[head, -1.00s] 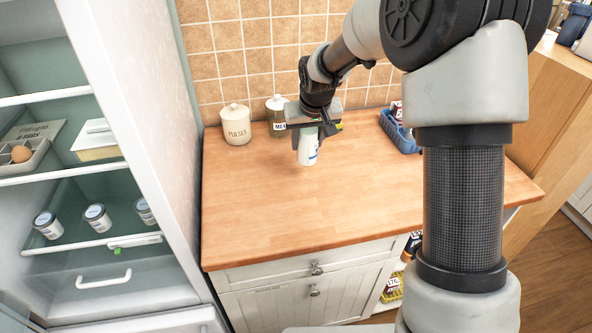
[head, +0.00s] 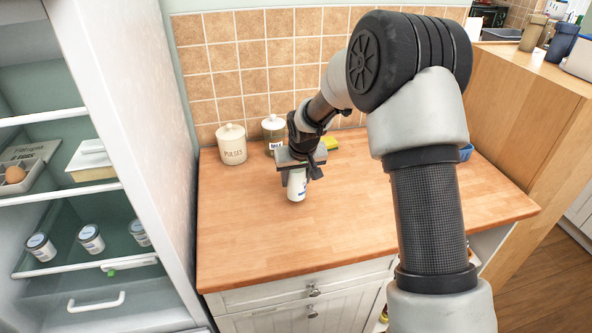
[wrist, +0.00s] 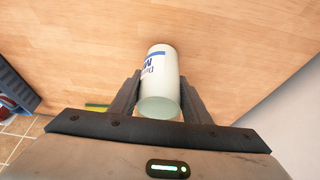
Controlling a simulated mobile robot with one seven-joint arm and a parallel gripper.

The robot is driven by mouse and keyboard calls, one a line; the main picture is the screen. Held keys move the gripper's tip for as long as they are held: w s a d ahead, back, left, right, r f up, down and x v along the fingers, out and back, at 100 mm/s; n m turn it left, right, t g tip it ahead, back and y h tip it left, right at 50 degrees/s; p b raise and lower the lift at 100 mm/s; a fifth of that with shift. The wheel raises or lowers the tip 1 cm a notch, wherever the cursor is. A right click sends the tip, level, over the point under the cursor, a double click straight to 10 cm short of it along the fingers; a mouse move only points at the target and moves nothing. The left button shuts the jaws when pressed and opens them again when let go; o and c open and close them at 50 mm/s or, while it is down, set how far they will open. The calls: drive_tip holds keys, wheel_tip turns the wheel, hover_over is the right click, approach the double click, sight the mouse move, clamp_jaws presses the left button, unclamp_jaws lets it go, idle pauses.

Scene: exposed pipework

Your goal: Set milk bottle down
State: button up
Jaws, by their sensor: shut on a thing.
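The milk bottle (head: 297,185) is white with blue lettering. My gripper (head: 299,168) is shut on it above the wooden worktop (head: 340,230). In the wrist view the bottle (wrist: 160,75) lies between the two dark fingers of my gripper (wrist: 160,98), with its label partly showing. The bottle looks close to upright in the head view, slightly tilted. I cannot tell whether its base touches the wood.
A cream PULSES jar (head: 232,145) and another lidded jar (head: 274,130) stand at the back by the tiles. A yellow-green item (head: 330,143) lies behind my gripper. An open fridge (head: 95,200) is on the left. The worktop's front is clear.

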drive_tip(key=shift+f, duration=0.55)
drive_tip(key=shift+f, duration=0.1)
drive_tip(key=shift+f, duration=0.1)
drive_tip(key=o, duration=1.4)
